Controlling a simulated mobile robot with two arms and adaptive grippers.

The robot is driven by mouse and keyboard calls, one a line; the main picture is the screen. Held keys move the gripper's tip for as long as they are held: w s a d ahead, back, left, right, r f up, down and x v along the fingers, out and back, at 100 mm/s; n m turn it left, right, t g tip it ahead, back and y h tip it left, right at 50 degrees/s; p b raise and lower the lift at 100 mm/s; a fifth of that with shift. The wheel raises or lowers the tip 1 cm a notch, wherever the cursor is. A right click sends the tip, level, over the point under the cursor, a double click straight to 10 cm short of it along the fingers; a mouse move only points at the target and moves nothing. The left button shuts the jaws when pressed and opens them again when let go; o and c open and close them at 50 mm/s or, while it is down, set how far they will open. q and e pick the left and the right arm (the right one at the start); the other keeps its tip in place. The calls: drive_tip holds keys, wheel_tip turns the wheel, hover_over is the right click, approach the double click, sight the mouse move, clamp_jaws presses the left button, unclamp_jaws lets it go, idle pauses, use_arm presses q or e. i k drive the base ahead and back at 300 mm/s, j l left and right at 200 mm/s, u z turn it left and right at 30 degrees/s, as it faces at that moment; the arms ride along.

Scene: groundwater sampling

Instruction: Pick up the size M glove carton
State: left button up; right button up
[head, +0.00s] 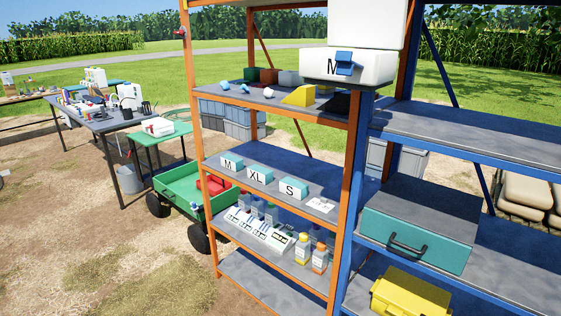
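The size M glove carton (231,162) is a small teal and white box with a black M on its front. It stands on a middle shelf (240,143) of the orange rack, at the left end of a row. To its right are a similar XL carton (260,174) and an S carton (291,189), with gaps between them. The front of the M carton faces me and nothing covers it. Neither of my grippers shows in the head view.
Orange posts (197,120) flank the shelf, with another shelf (275,100) above. Bottles (302,248) stand below. A green cart (190,188) is close left of the rack; a blue rack (470,130) adjoins right.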

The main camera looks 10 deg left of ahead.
sight(230, 161)
drive_tip(key=i+j+z, duration=0.15)
drive_tip(key=j+z, duration=0.15)
drive_tip(key=i+j+z, duration=0.25)
drive_tip(key=j, duration=0.25)
drive_tip(key=j+z, duration=0.55)
drive_tip(key=j, duration=0.35)
